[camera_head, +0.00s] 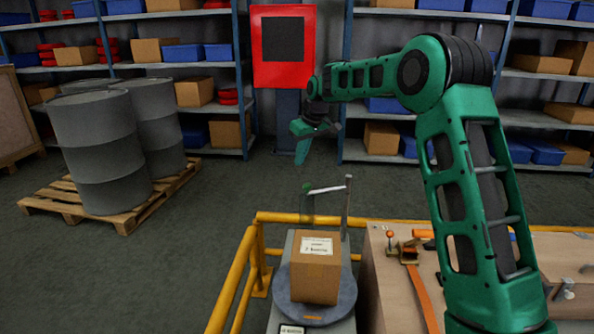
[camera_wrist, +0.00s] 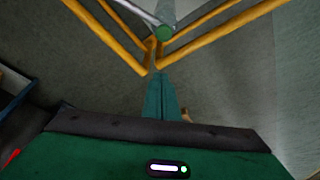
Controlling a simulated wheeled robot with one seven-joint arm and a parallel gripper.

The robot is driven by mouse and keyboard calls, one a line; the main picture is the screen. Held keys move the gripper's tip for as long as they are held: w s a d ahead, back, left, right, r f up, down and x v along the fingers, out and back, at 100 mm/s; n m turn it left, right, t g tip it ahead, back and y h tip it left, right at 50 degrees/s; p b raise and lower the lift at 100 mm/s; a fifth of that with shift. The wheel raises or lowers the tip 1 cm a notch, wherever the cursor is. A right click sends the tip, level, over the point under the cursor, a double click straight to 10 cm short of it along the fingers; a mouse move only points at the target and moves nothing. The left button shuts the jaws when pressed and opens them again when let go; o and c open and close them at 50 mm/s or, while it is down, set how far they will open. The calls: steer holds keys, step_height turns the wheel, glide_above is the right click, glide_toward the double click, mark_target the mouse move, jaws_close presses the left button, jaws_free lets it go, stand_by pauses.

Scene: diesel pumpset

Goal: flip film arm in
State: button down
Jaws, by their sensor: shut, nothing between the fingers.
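The film arm (camera_head: 325,190) is a thin pale bar. It reaches left from the top of an upright grey post (camera_head: 346,208) behind the turntable. At its free end is a green cap, with a translucent greenish film roll (camera_head: 307,204) hanging below. In the wrist view the pale bar (camera_wrist: 136,10) comes in at the top edge and ends at the green cap (camera_wrist: 164,33). My gripper (camera_head: 301,158) is shut and empty, fingers pointing down, above the arm's free end in the head view. In the wrist view its fingers (camera_wrist: 160,80) appear just below the cap, apart from it.
A cardboard box (camera_head: 316,268) stands on the round turntable (camera_head: 342,304). A yellow guard rail (camera_head: 240,274) runs around its left and back. A wooden workbench (camera_head: 385,285) with tools is to the right. Drums on a pallet (camera_head: 120,216) stand left; shelves line the back.

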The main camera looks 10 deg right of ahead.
steer(key=v, duration=0.3)
steer(key=shift+r, duration=0.2)
steer(key=shift+s, duration=0.1)
steer(key=s+d+r+m+g+h, duration=0.1)
steer(key=s+d+m, duration=0.1)
steer(key=s+d, duration=0.6)
steer(key=s+d+m+h, duration=0.1)
steer(key=s+d+m, duration=0.15)
steer(key=s, duration=0.85)
steer(key=s+d+r+m+g, duration=0.1)
steer(key=s+d+m, duration=0.1)
steer(key=s+d, duration=0.65)
steer(key=s+f+m, duration=0.2)
steer(key=s+f, duration=0.2)
steer(key=s, duration=1.1)
steer(key=s+f+m+g, duration=0.1)
steer(key=s+f+m, duration=0.2)
steer(key=s, duration=1.2)
steer(key=shift+f+g, duration=0.3)
steer(key=shift+f, duration=0.4)
